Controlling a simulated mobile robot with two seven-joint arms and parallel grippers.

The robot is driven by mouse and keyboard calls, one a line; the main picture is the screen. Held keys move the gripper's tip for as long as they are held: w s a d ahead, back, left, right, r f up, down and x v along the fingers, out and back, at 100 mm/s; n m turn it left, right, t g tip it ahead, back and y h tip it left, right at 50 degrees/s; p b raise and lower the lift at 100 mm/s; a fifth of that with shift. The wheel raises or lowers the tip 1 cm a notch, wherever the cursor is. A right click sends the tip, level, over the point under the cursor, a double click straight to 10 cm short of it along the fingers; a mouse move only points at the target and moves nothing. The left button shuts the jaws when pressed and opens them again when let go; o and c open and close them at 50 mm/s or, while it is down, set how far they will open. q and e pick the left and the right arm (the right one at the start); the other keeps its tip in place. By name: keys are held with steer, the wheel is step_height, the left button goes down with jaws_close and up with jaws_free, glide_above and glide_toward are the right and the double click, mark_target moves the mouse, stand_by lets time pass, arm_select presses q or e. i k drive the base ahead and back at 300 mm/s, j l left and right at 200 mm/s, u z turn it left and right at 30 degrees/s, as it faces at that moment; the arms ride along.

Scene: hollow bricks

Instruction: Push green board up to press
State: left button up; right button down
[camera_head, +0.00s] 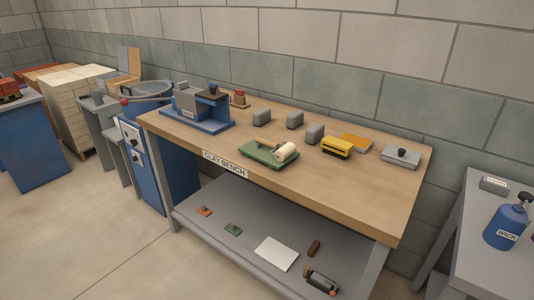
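A green board (261,155) lies flat on the wooden bench top near its front edge, about the middle of the bench. A cream roll (285,151) sits on its right part. A blue and grey machine, which looks like the press (188,104), stands on a blue base at the left end of the bench. A clear stretch of wood lies between the board and the press; they do not touch. Neither of my grippers is in the head view.
Several grey blocks (262,117) stand behind the board. A yellow tool (337,147), an orange slab (357,142) and a grey box (401,156) are to its right. The lower shelf (225,207) holds small items. A blue WICK bottle (507,225) stands on the right table.

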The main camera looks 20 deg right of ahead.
mark_target(262, 155)
steer(key=i+j, duration=0.35)
steer(key=i, duration=0.15)
steer(key=i+j+z, duration=0.1)
steer(key=i+j, duration=0.25)
steer(key=i, duration=0.1)
